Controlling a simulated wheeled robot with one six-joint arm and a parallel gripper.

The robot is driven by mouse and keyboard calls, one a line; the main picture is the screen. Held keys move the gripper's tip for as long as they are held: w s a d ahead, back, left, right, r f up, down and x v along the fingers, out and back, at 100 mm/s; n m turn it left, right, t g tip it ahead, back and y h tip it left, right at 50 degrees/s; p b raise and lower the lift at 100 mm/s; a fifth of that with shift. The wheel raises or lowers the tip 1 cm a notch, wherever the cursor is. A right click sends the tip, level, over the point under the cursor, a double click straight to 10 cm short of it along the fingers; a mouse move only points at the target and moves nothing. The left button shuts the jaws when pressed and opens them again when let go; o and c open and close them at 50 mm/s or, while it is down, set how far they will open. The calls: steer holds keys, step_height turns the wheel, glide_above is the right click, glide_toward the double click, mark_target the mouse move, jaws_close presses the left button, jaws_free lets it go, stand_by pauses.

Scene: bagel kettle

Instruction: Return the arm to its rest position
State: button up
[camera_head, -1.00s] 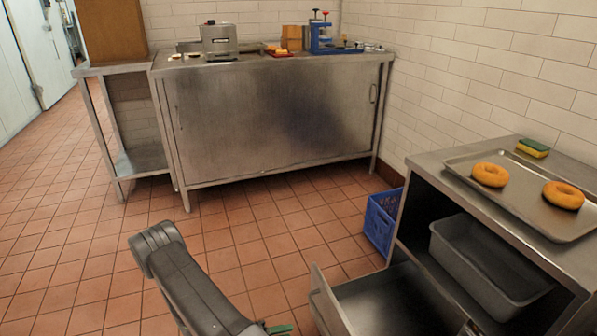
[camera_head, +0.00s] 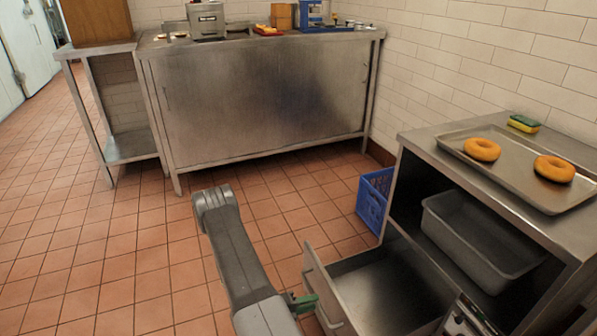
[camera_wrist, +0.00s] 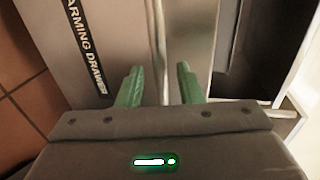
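My arm (camera_head: 237,255) reaches up from the bottom of the head view. My gripper (camera_head: 304,303) shows its green fingers beside the front of the pulled-out drawer (camera_head: 385,290). In the wrist view, the fingers of my gripper (camera_wrist: 158,88) stand apart with a gap between them. They point at the drawer front (camera_wrist: 115,25), which bears a label ending in "ARMING DRAWER". A pale metal bar or edge shows beyond the gap; I cannot tell if the fingers touch it. I see nothing clasped between the fingers.
The tiled floor (camera_head: 100,250) at the left is clear.

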steer(key=shift+x, duration=1.4)
steer(key=shift+r, duration=0.15)
